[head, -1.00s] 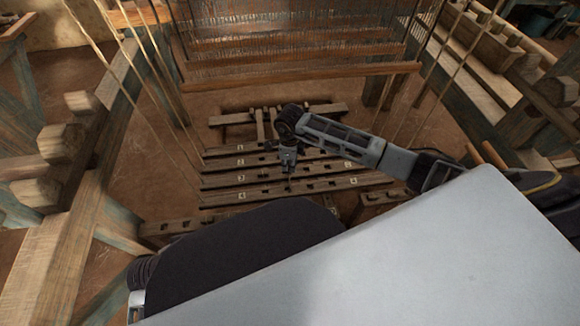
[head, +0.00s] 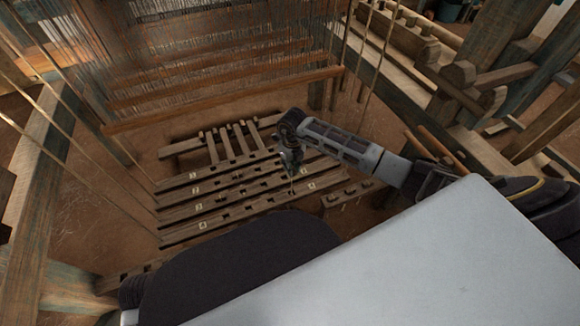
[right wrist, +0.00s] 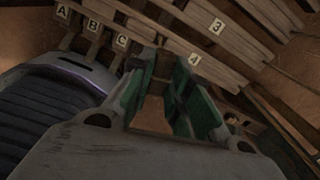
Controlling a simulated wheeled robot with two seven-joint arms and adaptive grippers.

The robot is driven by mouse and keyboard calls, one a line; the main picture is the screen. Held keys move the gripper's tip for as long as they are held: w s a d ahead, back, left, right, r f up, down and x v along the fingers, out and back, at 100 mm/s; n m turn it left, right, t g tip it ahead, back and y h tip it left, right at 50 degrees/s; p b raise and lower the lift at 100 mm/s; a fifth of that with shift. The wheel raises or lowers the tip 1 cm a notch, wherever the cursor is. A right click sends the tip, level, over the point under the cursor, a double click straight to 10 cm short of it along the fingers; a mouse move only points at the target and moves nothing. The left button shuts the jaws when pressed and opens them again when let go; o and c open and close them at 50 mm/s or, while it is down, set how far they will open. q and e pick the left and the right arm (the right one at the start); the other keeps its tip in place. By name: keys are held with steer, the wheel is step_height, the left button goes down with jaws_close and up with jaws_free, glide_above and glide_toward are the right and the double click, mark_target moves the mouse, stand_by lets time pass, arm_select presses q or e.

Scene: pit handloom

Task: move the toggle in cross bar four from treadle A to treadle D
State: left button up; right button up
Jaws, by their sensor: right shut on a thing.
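Cross bar four (head: 232,220) is the nearest of several parallel slotted wooden bars; its label 4 also shows in the right wrist view (right wrist: 194,59). My right gripper (head: 291,172) is over the right part of these bars, pointing down. In the right wrist view its green fingers (right wrist: 172,92) are shut on a small brown piece, taken as the toggle (right wrist: 161,70), mostly hidden between them. Treadle A (right wrist: 63,12), treadle B (right wrist: 94,26) and treadle C (right wrist: 121,41) show their labels at upper left. Treadle D's label is not visible. My left gripper is out of view.
A rear wooden rail (head: 180,150) carries the treadle ends behind the bars. A short block with pegs (head: 350,193) lies right of the bars. Loom posts and hanging cords stand left and right. Heddle frames (head: 225,75) hang behind.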

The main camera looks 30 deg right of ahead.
steer(key=shift+s+m, duration=0.1)
steer(key=shift+m, duration=1)
steer(key=shift+f, duration=0.25)
